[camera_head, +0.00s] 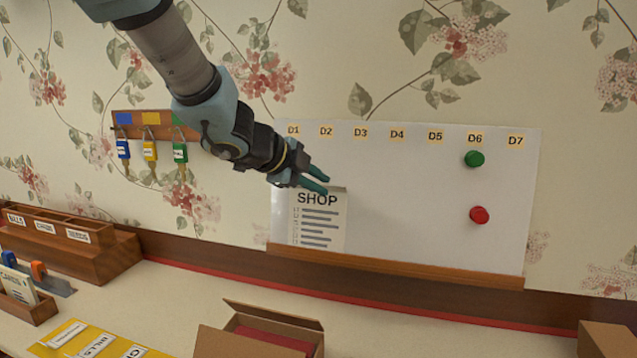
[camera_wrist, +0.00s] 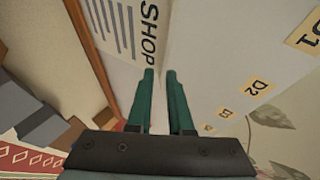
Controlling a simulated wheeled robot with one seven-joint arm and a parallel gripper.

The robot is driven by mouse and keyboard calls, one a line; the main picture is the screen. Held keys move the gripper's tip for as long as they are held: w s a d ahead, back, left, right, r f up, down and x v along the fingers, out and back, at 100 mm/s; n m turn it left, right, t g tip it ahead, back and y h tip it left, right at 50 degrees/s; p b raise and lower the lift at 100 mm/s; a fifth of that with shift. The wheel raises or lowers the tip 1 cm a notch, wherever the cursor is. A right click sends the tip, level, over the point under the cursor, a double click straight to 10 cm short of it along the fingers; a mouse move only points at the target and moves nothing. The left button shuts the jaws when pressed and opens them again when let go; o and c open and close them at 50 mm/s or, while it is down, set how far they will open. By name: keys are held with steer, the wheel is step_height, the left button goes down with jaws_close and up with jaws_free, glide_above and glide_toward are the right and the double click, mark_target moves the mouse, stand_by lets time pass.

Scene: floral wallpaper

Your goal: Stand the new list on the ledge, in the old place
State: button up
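The list, a pale card headed SHOP (camera_head: 318,222), stands upright at the left end of the whiteboard (camera_head: 420,200), below D1 and D2. Its lower edge meets the wooden ledge (camera_head: 400,267); I cannot tell whether it leans on the board. In the wrist view the list (camera_wrist: 122,42) lies just beyond the fingertips, with its heading in sight. My gripper (camera_head: 327,185) is at the list's top edge. Its two teal fingers (camera_wrist: 160,74) are a little apart, with nothing visibly held between them.
Green (camera_head: 474,159) and red (camera_head: 479,215) magnets sit on the board under D6. Tagged keys (camera_head: 150,151) hang at left. An open cardboard box (camera_head: 265,330), a yellow sheet (camera_head: 85,343) and wooden organisers (camera_head: 70,245) are on the counter. The ledge right of the list is clear.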

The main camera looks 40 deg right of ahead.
steer(key=o, duration=0.3)
steer(key=p+v, duration=0.1)
steer(key=v, duration=0.9)
steer(key=shift+a+r, duration=0.2)
steer(key=shift+a, duration=0.15)
